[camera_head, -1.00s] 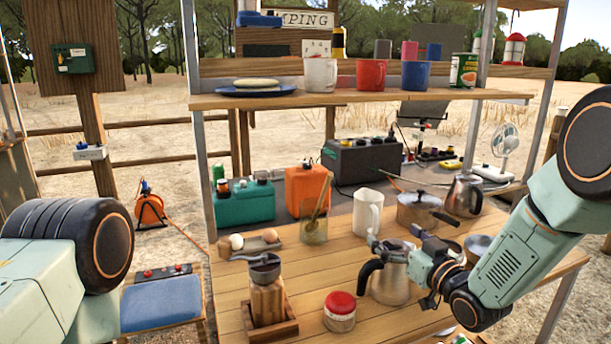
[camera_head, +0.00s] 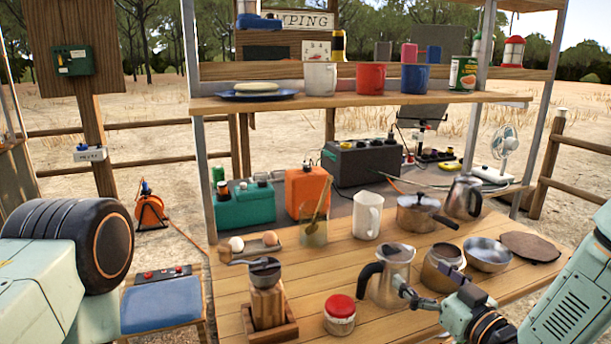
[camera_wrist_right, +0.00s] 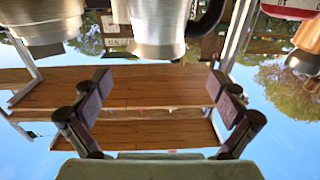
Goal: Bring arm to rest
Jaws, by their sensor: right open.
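My right gripper (camera_head: 434,290) is at the front right of the wooden table, just right of the metal coffee pot (camera_head: 393,274) and in front of the open metal pot (camera_head: 441,264). In the right wrist view its two fingers (camera_wrist_right: 163,95) are spread apart with nothing between them. Metal vessels (camera_wrist_right: 157,28) show beyond the fingertips in that view, which looks upside down. Whether a finger touches the coffee pot is hard to tell. My left arm shows only as a link at the left edge; its gripper is out of view.
A red-lidded jar (camera_head: 340,316) and a wooden grinder (camera_head: 267,295) stand left of the coffee pot. A metal bowl (camera_head: 486,255) and a round brown mat (camera_head: 530,247) lie behind the right gripper. A shelf (camera_head: 330,99) with mugs is above. The table's front middle is partly clear.

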